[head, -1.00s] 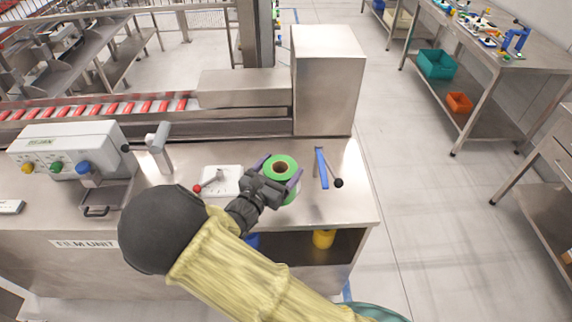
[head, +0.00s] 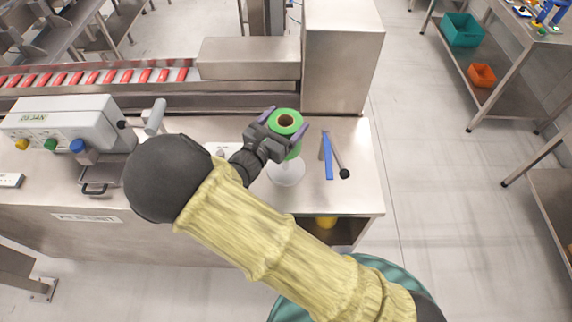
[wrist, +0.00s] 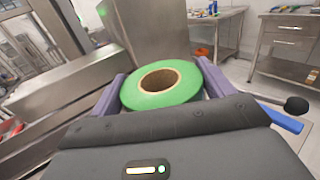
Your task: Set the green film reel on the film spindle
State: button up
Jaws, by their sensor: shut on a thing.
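The green film reel (head: 286,121) is a green roll with a brown hollow core. My gripper (head: 284,132) is shut on it, with a purple finger on each side. The wrist view also shows the reel (wrist: 160,84) between the fingers, its core opening facing up and slightly tilted. Below the reel in the head view is a pale round base (head: 287,173) with a thin upright post, which looks like the film spindle. The reel hides the post's top, and I cannot tell whether the post enters the core.
A blue-handled tool (head: 328,158) and a black-knobbed lever (head: 341,165) are right of the reel. A steel box (head: 342,55) stands behind. A white machine with coloured knobs (head: 62,125) is at left. The bench's front right surface (head: 350,195) is clear.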

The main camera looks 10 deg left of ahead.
jog(key=shift+w, duration=0.1)
jog(key=shift+f+p, duration=0.75)
jog(key=shift+f, duration=2.1)
jog(key=shift+f+p, duration=0.6)
jog(key=shift+f, duration=1.5)
jog(key=shift+f, duration=0.1)
jog(key=o, duration=1.8)
jog(key=shift+f, duration=0.1)
jog(key=shift+c, duration=0.2)
